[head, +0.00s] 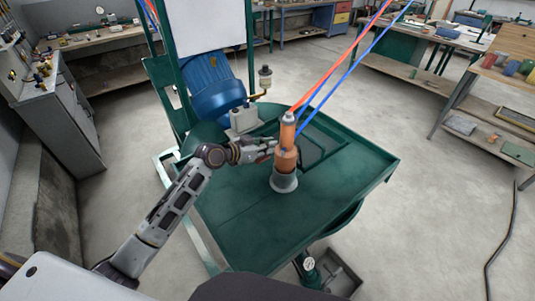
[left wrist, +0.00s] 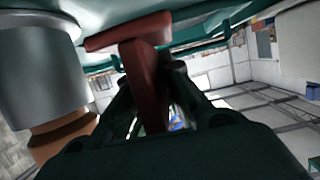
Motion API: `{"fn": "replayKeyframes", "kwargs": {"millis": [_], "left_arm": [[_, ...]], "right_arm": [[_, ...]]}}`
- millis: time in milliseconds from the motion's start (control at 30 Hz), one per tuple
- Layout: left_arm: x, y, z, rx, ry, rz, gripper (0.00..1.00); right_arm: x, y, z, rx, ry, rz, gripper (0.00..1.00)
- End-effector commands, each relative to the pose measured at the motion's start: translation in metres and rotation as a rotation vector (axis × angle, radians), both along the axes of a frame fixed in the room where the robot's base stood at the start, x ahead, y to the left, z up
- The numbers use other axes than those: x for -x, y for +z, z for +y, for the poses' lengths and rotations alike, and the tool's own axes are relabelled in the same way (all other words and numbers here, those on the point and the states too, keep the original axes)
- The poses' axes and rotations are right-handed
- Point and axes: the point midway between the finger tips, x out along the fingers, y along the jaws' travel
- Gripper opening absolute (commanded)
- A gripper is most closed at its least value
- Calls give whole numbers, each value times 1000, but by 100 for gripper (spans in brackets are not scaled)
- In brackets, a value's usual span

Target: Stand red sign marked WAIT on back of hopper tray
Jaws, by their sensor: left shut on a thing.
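The green hopper tray (head: 240,215) fills the middle of the head view. My left gripper (head: 268,150) is over the tray, close to the left side of the copper spray nozzle (head: 286,160). In the left wrist view, the gripper is shut on the red sign (left wrist: 146,75). The sign shows as a red T-shaped piece between the dark fingers, and no lettering is visible. My right gripper is not in view.
The nozzle stands on the tray on a grey flared foot, with red (head: 335,65) and blue (head: 345,78) hoses rising from it. A blue motor (head: 213,88) is behind the tray. The tray's front and right areas are bare. Workbenches line the room.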

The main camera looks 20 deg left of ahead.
Motion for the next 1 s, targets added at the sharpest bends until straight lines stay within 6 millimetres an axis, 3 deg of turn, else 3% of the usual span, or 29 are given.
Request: {"fn": "replayKeyframes", "kwargs": {"millis": [400,900,933,1000], "left_arm": [[0,-34,0,2,1,2,0],[0,-41,0,0,1,0,0],[0,-40,0,-1,1,1,11],[0,-40,0,-1,1,1,20]], "right_arm": [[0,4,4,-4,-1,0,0],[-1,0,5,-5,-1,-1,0],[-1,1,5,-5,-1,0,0],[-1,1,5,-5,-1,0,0]]}}
